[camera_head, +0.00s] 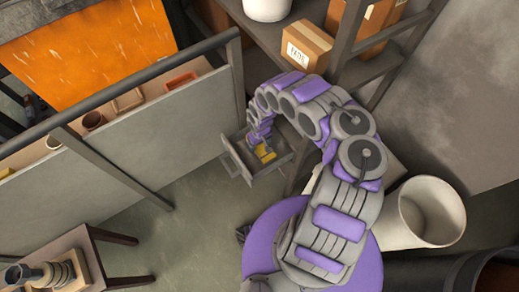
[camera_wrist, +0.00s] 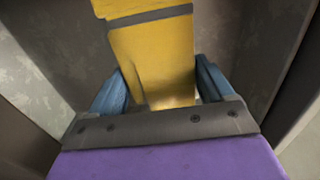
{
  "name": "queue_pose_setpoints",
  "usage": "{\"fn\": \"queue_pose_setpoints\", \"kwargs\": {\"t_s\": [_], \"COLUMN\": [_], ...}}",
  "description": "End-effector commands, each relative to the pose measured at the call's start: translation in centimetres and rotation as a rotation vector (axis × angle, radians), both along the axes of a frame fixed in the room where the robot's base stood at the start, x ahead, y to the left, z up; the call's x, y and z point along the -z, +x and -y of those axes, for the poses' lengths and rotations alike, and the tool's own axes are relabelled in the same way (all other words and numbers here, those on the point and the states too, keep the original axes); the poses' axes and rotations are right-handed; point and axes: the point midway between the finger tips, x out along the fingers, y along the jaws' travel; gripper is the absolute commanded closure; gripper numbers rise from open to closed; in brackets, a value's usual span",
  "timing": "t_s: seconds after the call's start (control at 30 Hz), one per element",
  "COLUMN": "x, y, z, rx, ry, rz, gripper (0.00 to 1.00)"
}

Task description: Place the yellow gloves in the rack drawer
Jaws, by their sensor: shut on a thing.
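The yellow gloves (camera_wrist: 152,60) fill the middle of the wrist view, with a dark band across them. My gripper (camera_wrist: 165,92) has one blue finger on each side of the gloves and is shut on them. In the head view the gloves (camera_head: 265,152) show as a small yellow patch at my gripper (camera_head: 262,144), inside the outline of the open rack drawer (camera_head: 234,165). Grey drawer walls (camera_wrist: 262,45) surround the gloves in the wrist view. I cannot tell whether the gloves touch the drawer floor.
The drawer's rack (camera_head: 345,70) holds cardboard boxes (camera_head: 306,45) and a white container (camera_head: 266,8). A railing panel (camera_head: 130,125) stands left of the drawer. A white bin (camera_head: 432,212) stands at right. A small table (camera_head: 92,255) is at lower left. Floor below the drawer is clear.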

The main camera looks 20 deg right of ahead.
Motion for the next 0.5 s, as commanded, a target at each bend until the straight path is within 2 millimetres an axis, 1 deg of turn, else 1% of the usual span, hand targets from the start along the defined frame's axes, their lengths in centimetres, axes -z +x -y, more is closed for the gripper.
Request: {"fn": "queue_pose_setpoints", "kwargs": {"t_s": [0.13, 0.3, 0.37, 0.5], "x": [1.3, 3.7, 4.0, 3.8], "y": [0.0, -0.1, -0.1, 0.0], "z": [-0.1, -0.1, -0.1, 0.0], "rx": [0.001, 0.000, 0.000, 0.000], "ry": [0.001, 0.003, 0.002, 0.001], "rz": [0.000, -0.002, -0.002, 0.000], "gripper": [0.61, 0.61, 0.61, 0.61]}}
